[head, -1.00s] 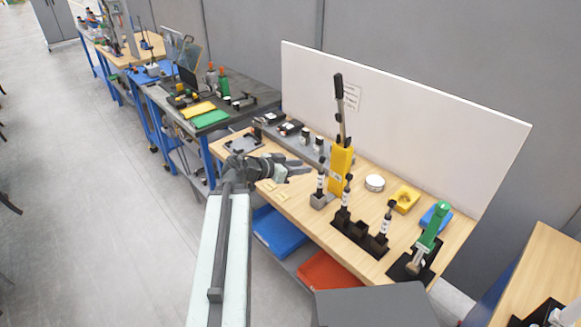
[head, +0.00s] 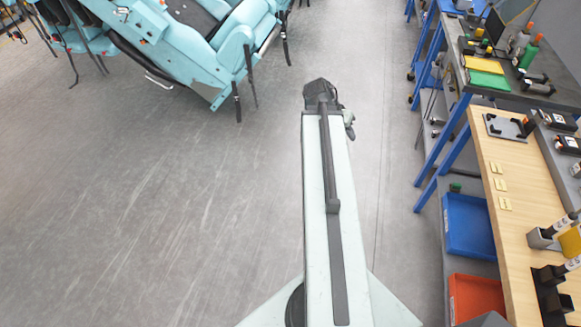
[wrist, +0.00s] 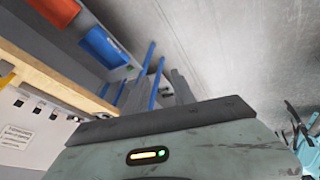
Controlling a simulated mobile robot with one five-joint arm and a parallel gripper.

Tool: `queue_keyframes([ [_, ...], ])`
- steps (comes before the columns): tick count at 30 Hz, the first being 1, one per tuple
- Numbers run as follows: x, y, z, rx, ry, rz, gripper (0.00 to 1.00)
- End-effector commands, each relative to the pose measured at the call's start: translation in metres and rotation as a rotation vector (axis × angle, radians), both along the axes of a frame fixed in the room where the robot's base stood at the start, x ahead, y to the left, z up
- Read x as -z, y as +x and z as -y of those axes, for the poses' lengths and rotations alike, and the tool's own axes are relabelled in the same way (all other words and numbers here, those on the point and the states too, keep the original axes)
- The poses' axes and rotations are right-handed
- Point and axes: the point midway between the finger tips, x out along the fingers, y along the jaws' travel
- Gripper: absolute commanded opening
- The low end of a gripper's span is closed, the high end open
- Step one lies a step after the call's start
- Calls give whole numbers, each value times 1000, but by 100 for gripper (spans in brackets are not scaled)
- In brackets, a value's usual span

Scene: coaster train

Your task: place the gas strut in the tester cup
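My gripper (head: 325,97) is at the far end of my arm, out over the open floor left of the benches. In the wrist view its two grey fingers (wrist: 155,90) look apart, with nothing visible between them. At the head view's right edge, a black-and-white gas strut (head: 561,225) stands in a grey block-like cup (head: 541,239) beside the yellow tester (head: 571,243), which is cut off by the frame. How deep the strut sits cannot be told. Another strut (head: 573,263) stands at a black rack (head: 549,284).
The wooden bench (head: 490,150) runs along the right, with a blue bin (head: 469,226) and a red bin (head: 476,298) below. A grey bench (head: 510,90) stands beyond. Pale blue seats (head: 200,45) are at the upper left. The floor between is clear.

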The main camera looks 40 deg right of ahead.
Motion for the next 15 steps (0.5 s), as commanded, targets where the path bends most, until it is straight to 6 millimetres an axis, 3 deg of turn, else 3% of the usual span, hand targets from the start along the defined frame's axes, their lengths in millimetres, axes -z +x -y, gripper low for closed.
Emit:
queue_keyframes([
  [1,7,41,-49,-136,63,-13,30],
  [3,16,85,-118,-327,156,-41,30],
  [5,22,114,-182,-494,235,-66,30],
  [6,25,129,-225,-606,285,-85,30],
  [10,31,152,-349,-926,422,-142,30],
  [12,33,153,-398,-1052,475,-167,30],
  [15,33,151,-446,-1162,521,-188,30],
])
